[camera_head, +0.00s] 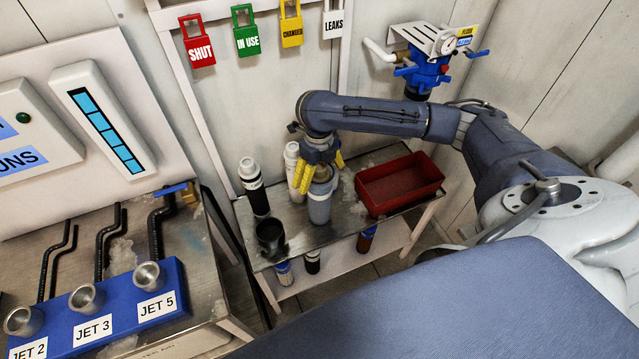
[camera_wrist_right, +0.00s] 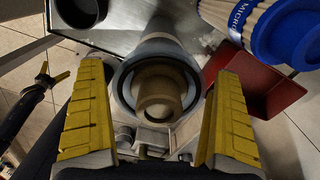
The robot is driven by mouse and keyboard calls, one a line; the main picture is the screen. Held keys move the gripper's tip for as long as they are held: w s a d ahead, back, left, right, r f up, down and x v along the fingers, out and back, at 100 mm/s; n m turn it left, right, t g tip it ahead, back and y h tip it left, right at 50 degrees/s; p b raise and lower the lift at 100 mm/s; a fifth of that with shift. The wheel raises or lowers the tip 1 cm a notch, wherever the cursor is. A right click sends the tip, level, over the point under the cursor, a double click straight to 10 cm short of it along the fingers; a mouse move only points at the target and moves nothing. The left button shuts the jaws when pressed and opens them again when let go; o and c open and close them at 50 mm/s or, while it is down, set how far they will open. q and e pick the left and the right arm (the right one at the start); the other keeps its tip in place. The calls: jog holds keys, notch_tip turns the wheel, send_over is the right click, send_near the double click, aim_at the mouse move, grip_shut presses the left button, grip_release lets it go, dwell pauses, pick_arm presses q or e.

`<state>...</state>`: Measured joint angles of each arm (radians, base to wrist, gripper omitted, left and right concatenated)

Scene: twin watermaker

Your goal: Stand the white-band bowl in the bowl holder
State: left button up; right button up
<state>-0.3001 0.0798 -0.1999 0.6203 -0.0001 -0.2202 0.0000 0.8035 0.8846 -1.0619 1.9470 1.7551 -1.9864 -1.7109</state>
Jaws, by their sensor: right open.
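A grey canister-like bowl (camera_head: 320,207) stands on the metal bench, with a pale band around it that I cannot make out clearly. In the wrist view its round rim (camera_wrist_right: 122,92) is open, with a tan core inside. My right gripper (camera_head: 319,172) is open, with its yellow fingers around the top of this bowl. In the wrist view the gripper (camera_wrist_right: 160,100) has a finger at each side of the rim, with gaps. A dark round cup (camera_head: 270,238), possibly the bowl holder, sits at the bench's front left.
A black bottle with a white band (camera_head: 255,188) and a white bottle (camera_head: 294,165) stand behind. A red tray (camera_head: 400,183) is on the right. A blue-ended pleated cartridge (camera_wrist_right: 275,30) looms close at the wrist view's upper right.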

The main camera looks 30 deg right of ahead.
jog(key=shift+c, duration=0.2)
jog(key=c, duration=1.5)
jog(key=shift+r, duration=0.1)
